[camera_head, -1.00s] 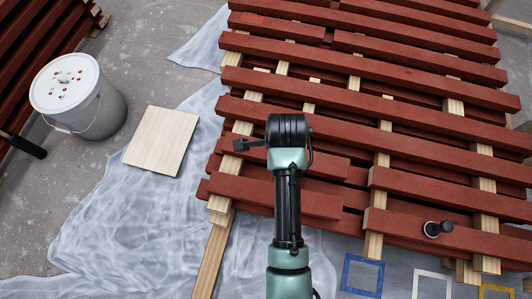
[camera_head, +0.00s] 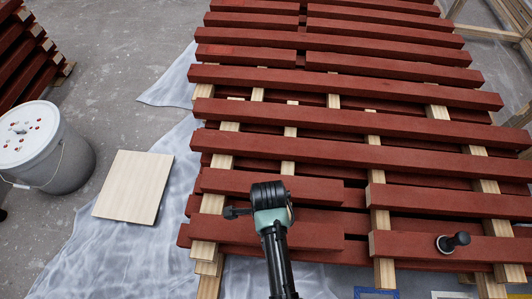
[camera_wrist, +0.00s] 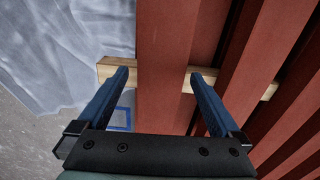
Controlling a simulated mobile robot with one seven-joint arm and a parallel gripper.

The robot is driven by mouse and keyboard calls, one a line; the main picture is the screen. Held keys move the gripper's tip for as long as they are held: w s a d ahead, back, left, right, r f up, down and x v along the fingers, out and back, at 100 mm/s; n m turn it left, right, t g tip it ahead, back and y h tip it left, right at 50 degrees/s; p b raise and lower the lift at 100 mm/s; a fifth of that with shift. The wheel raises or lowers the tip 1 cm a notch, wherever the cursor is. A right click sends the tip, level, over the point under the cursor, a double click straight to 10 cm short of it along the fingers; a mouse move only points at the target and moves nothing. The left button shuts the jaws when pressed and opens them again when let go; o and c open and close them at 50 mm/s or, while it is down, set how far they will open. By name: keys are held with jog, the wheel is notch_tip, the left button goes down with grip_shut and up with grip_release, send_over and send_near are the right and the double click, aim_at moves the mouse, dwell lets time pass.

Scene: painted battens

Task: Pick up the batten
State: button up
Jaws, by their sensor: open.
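The battens are long, red-painted bars stacked in rows across pale wooden bearers. In the wrist view my gripper (camera_wrist: 162,76) is open, with one blue finger on each side of a red batten (camera_wrist: 165,45). The batten runs between the fingers and on under the palm. I cannot tell whether the fingers touch it. In the head view my wrist (camera_head: 270,197) is over the front left of the stack and hides the fingers. The batten there seems to be the short one in the nearest row (camera_head: 318,237).
A pale bearer (camera_wrist: 113,70) crosses under the batten by the fingertips. More battens (camera_wrist: 240,60) lie close on the right. A black-knobbed tool (camera_head: 453,242) sits on the front right batten.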

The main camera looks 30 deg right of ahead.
jog(key=f+b, duration=0.4)
jog(key=f, duration=0.1)
jog(key=shift+w+a, duration=0.15)
jog(key=shift+w, duration=0.05)
jog(key=shift+r, duration=0.1)
grip_shut()
